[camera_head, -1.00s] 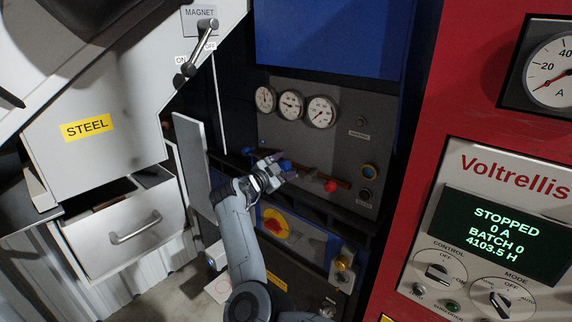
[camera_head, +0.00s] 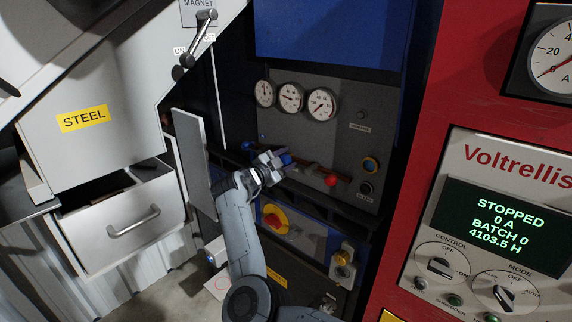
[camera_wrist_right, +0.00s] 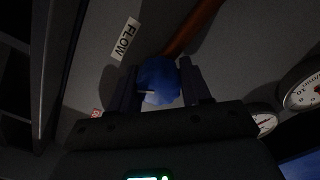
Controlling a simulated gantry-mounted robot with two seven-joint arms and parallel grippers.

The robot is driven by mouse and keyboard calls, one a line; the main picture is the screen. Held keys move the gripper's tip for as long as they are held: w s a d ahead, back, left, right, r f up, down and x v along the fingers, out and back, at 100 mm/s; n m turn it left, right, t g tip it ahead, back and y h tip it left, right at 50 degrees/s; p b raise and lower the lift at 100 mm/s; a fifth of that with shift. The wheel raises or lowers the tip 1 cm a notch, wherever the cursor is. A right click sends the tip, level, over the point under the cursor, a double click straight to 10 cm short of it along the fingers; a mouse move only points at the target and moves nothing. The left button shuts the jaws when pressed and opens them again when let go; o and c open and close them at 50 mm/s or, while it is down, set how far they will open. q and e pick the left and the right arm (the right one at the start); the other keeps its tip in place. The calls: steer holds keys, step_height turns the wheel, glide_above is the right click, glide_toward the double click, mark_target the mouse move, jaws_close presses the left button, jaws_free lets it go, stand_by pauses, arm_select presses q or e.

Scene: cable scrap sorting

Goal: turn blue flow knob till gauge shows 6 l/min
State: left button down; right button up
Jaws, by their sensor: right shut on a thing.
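The blue flow knob (camera_wrist_right: 158,82) sits on a grey panel beside a FLOW label (camera_wrist_right: 125,38) in the right wrist view. My right gripper (camera_wrist_right: 160,88) is shut on the knob, with one dark finger on each side of it. In the head view my right gripper (camera_head: 275,162) reaches to the panel, and a bit of the blue knob (camera_head: 286,159) shows at its tips. Three round gauges (camera_head: 291,97) stand in a row above. My left gripper is not in view.
A copper-coloured pipe (camera_head: 309,171) runs along the panel to a red knob (camera_head: 331,180). A grey door (camera_head: 194,165) stands open on the left. A red-and-yellow switch (camera_head: 275,219) sits below. The red Voltrellis cabinet (camera_head: 480,60) stands at the right.

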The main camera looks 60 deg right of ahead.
steer(key=m+b, duration=0.2)
steer(key=b, duration=0.1)
steer(key=shift+f+m, duration=0.25)
steer(key=shift+m, duration=0.15)
steer(key=shift+r+m+b, duration=0.2)
steer(key=shift+m+b, duration=0.1)
steer(key=shift+m, duration=0.1)
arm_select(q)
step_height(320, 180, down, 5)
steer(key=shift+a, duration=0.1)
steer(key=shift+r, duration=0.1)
arm_select(e)
steer(key=o, duration=1)
steer(key=shift+a, duration=0.1)
steer(key=shift+a, duration=0.25)
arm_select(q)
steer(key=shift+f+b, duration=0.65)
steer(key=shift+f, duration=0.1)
arm_select(e)
steer(key=a, duration=0.3)
steer(key=w+a, duration=0.1)
steer(key=a, duration=0.6)
steer(key=shift+w, duration=0.15)
